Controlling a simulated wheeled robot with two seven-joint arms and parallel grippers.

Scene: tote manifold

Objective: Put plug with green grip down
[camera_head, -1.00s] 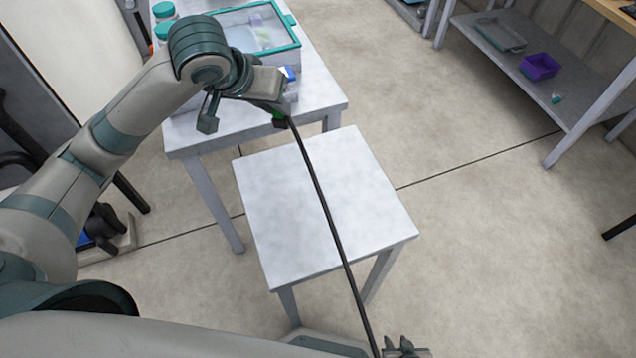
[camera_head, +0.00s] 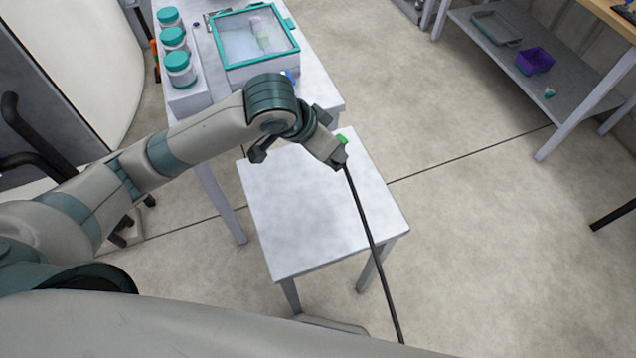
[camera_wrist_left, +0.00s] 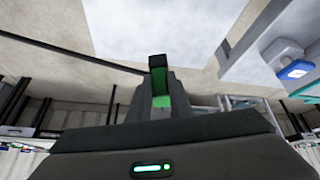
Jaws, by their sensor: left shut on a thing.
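The plug with green grip (camera_head: 342,141) is in my left gripper (camera_head: 338,158), above the far right part of the small grey table (camera_head: 305,218). Its black cable (camera_head: 372,240) runs from the plug down toward the bottom of the head view. In the left wrist view the green grip (camera_wrist_left: 161,100) sits between the fingers (camera_wrist_left: 160,88), with a dark end above it. The left gripper is shut on it. The plug appears clear of the tabletop, though the exact height is hard to tell. My right gripper is not in view.
Behind stands a taller table with a teal-framed clear box (camera_head: 258,50) and several teal-lidded jars (camera_head: 179,68). A blue-and-white item (camera_wrist_left: 294,70) shows in the wrist view. A shelf at right holds a purple bin (camera_head: 535,62). The small table's top is clear.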

